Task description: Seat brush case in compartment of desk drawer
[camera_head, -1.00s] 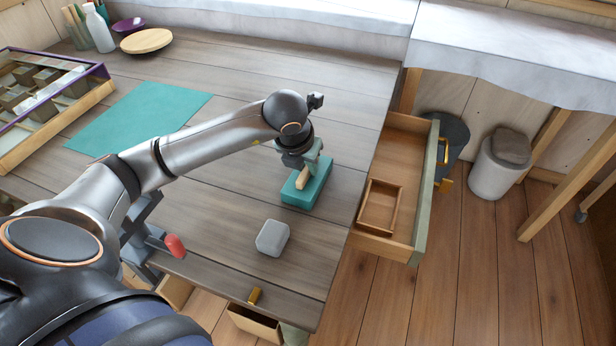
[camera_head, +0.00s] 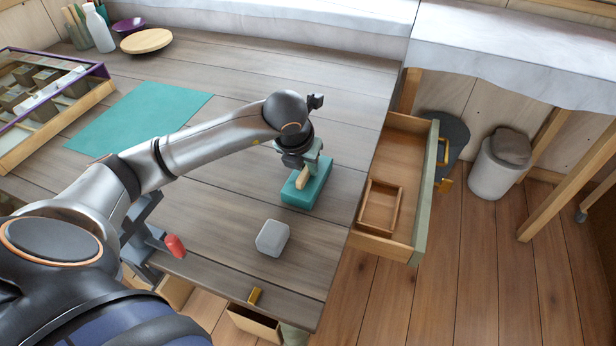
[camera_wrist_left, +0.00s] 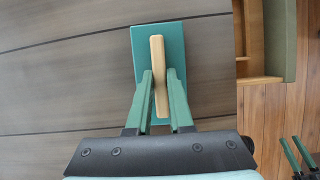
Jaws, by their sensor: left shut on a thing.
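The brush case (camera_head: 316,191) is a teal box with a pale wooden handle on top, lying on the desk near its right edge. In the left wrist view the case (camera_wrist_left: 173,45) lies under my gripper, with its handle (camera_wrist_left: 158,75) between the fingers. My left gripper (camera_head: 305,172) is shut on this handle; the case appears to rest on the desk. The desk drawer (camera_head: 402,145) is pulled open to the right of the desk. A small wooden-walled compartment (camera_head: 398,212) shows at its near end, empty.
A grey block (camera_head: 272,238) sits on the desk in front of the case. A teal mat (camera_head: 140,118) and a divided display box (camera_head: 55,118) lie at the left. Another open drawer (camera_head: 254,325) shows at the near edge. Bins (camera_head: 494,172) stand on the floor right.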

